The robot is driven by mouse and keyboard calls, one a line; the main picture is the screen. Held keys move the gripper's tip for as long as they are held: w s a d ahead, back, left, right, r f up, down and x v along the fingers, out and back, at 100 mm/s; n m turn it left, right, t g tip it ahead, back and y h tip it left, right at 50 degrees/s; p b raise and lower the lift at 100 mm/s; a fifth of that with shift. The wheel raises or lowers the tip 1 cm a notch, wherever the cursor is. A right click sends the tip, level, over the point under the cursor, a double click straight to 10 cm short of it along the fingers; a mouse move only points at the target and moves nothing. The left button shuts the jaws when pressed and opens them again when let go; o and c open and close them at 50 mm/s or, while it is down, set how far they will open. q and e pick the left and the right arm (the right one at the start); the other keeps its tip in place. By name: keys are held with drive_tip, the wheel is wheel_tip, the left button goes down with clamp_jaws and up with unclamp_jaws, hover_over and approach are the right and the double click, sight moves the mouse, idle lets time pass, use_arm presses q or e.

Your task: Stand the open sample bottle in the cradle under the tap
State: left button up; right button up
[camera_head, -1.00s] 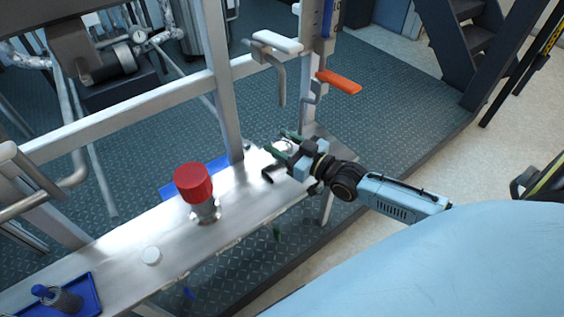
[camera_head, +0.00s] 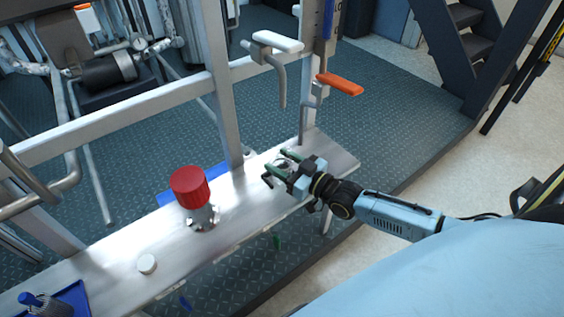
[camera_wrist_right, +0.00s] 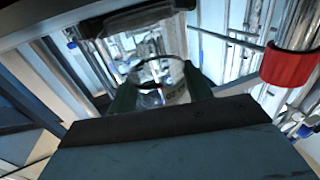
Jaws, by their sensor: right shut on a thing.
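My right gripper (camera_head: 277,168) is shut on the clear open sample bottle (camera_head: 284,163), above the right part of the metal bench. In the right wrist view the bottle (camera_wrist_right: 150,72) shows as glass with a dark ring, between the green fingers (camera_wrist_right: 160,94). A tap with a white handle (camera_head: 278,42) and a downward spout is on the frame behind the gripper. Another fitting with an orange handle (camera_head: 339,84) is to its right. I cannot make out the cradle; the gripper covers part of the bench there. My left gripper is out of view.
A small white cap (camera_head: 147,264) lies nearer me. A blue tray (camera_head: 78,296) with a grey item is at lower left. Upright frame posts (camera_head: 221,90) rise behind the bench.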

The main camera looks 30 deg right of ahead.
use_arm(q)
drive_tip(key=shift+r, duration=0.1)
use_arm(e)
drive_tip(key=shift+f, duration=0.1)
drive_tip(key=o, duration=1)
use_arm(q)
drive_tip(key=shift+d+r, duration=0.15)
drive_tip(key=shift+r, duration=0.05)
use_arm(e)
drive_tip(key=shift+r, duration=0.2)
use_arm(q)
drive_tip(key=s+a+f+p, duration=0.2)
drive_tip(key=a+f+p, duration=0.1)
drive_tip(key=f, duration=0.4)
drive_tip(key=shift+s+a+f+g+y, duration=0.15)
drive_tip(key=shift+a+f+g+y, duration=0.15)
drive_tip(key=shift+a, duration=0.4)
use_arm(e)
drive_tip(key=v, duration=1.2)
drive_tip(key=shift+f, duration=0.1)
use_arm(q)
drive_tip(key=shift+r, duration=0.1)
